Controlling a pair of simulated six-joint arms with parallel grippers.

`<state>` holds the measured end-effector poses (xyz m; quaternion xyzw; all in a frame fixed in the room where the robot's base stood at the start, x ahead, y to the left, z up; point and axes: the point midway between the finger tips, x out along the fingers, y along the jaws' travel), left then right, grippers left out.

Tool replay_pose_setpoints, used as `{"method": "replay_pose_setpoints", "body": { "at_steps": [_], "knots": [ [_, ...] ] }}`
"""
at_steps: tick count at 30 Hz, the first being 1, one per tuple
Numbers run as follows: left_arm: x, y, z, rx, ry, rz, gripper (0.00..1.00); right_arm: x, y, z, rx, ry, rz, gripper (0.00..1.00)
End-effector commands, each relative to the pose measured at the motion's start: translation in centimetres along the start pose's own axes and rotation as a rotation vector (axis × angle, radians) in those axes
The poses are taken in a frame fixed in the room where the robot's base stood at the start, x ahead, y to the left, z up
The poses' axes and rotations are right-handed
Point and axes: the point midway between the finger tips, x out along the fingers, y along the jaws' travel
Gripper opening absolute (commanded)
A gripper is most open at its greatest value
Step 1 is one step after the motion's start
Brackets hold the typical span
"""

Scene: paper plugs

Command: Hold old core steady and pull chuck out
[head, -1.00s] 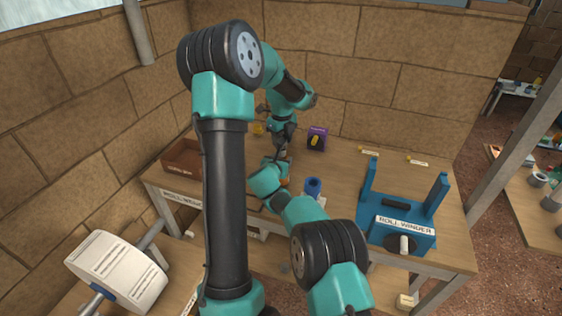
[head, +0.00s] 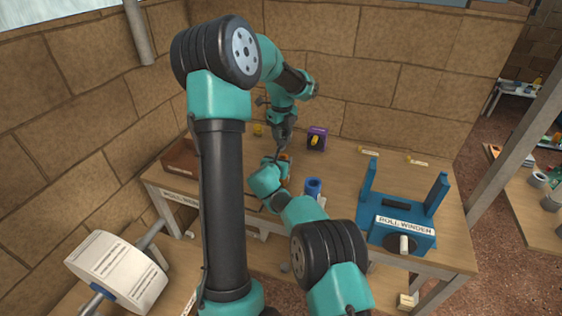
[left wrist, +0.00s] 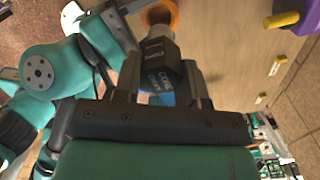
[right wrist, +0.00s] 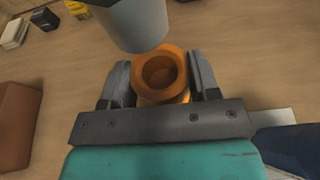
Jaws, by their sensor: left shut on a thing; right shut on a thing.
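My left gripper (left wrist: 163,88) is shut on the chuck (left wrist: 153,52), a dark block with white lettering and a blue part. An orange ring, the old core (left wrist: 160,14), shows beyond it. In the right wrist view my right gripper (right wrist: 160,88) is shut on the orange old core (right wrist: 160,75), whose open bore faces up. The chuck's grey cylinder (right wrist: 135,22) is out of the bore and close above the core's far rim. In the head view, my left gripper (head: 279,148) is just above my right gripper (head: 280,165); both grips are small and partly hidden.
The blue roll winder (head: 404,225) stands on the right of the table. A blue cylinder (head: 313,187) stands at the middle front. A purple box (head: 317,138) is behind, a brown tray (head: 180,157) is left, and a white paper roll (head: 112,268) is front left.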

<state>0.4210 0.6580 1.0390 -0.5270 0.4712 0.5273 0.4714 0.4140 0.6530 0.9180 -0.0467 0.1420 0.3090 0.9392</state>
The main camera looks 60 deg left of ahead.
Motion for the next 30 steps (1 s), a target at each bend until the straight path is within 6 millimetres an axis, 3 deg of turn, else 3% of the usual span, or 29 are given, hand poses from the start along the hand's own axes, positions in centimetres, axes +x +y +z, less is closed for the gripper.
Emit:
{"method": "replay_pose_setpoints", "body": {
  "at_steps": [3,4,12,23,30],
  "knots": [
    [0.0,0.0,0.0,0.0,0.0,0.0,0.03,0.0,0.0,0.0,0.0,0.0,0.0,0.21],
    [0.0,0.0,0.0,0.0,0.0,0.0,0.03,0.0,0.0,0.0,0.0,0.0,0.0,0.57],
    [0.0,0.0,0.0,0.0,0.0,0.0,0.03,0.0,0.0,0.0,0.0,0.0,0.0,0.83],
    [0.0,0.0,0.0,0.0,0.0,0.0,0.03,-0.2,0.0,0.1,0.0,0.0,0.0,0.85],
    [0.0,0.0,0.0,0.0,0.0,0.0,0.03,-1.7,0.1,0.1,-0.002,0.0,0.001,0.85]
  ]
}}
